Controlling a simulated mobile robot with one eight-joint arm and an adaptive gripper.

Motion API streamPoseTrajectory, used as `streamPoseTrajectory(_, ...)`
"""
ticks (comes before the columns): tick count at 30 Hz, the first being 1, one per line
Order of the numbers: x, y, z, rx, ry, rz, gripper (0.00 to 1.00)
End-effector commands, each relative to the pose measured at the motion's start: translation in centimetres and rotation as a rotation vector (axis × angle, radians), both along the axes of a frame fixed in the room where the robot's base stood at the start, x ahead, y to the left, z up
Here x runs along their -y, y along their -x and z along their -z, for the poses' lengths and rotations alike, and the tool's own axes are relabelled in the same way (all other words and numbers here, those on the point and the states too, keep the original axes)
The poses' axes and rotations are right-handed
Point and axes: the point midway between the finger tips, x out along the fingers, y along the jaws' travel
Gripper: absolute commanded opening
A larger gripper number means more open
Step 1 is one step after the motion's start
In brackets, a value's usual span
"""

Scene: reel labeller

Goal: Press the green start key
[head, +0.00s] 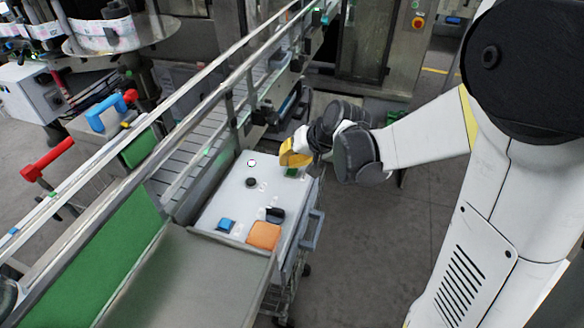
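A pale panel top (225,195) on a wheeled stand lies beside the conveyor. A small green key (291,173) shows at its far right corner, partly hidden by my gripper. My gripper (291,158) has yellow fingers and is just above the green key, reaching in from the right. I cannot tell whether the fingers touch the key. The fingers are too small and overlapped to tell whether they are open or shut. I see nothing held in them.
The panel also bears a white round button (251,162), a black knob (251,183), a blue block (226,225), a black piece (275,214) and an orange block (263,236). Conveyor rails (185,105) run along its left. Open floor (375,225) lies right.

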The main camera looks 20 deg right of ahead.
Motion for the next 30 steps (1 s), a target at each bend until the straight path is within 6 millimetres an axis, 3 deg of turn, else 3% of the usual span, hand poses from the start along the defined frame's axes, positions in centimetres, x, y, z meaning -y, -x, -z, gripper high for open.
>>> streamPoseTrajectory(14,0.0,0.0,-0.7,0.000,0.000,0.000,0.00)
streamPoseTrajectory(30,0.0,0.0,-5.5,0.000,0.000,0.000,0.00)
